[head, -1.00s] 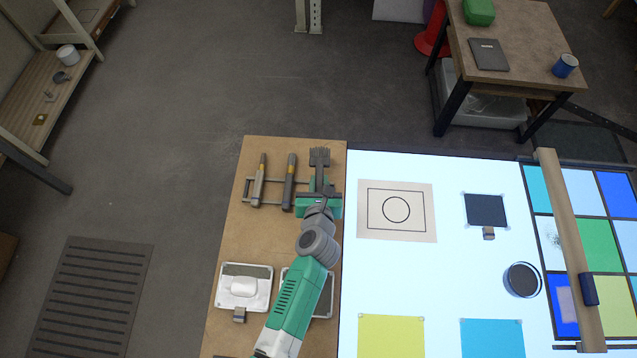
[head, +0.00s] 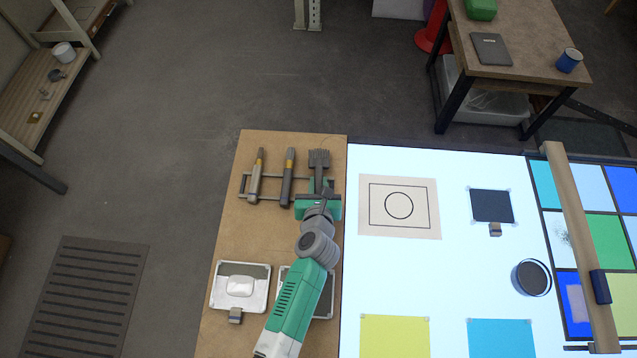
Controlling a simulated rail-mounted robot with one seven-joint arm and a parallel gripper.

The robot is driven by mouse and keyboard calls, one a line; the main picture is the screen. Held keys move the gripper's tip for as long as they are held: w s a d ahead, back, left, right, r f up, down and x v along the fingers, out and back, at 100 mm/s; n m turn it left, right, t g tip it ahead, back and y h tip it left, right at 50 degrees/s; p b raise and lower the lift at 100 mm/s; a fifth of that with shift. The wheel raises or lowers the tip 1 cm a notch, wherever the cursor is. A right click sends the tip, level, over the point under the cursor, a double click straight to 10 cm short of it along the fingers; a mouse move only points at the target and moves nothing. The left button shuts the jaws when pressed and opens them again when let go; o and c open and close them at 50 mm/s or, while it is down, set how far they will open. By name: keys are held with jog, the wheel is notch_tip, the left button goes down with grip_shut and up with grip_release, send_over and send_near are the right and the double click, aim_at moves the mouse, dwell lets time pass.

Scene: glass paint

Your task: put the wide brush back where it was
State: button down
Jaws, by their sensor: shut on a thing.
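The wide brush (head: 319,158) has a dark, broad bristle head that points to the far edge of the brown board. My gripper (head: 318,190) is shut on its handle, which it mostly hides. The brush is at the right end of the dark metal brush rack (head: 270,196), in line with two other brushes. I cannot tell whether it rests on the rack or is held just above it. A slim brush (head: 256,178) and a dark-handled brush (head: 288,178) lie on the rack to the left.
The lit table (head: 390,280) is to the right, with a framed circle drawing (head: 430,220) and a round dark dish (head: 531,277).

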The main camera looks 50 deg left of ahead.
jog(key=shift+f, duration=0.6)
dwell(0.9)
jog(key=c, duration=1.2)
grip_release()
jog(key=p+v, duration=0.2)
jog(key=v, duration=0.6)
jog(key=shift+p, duration=0.35)
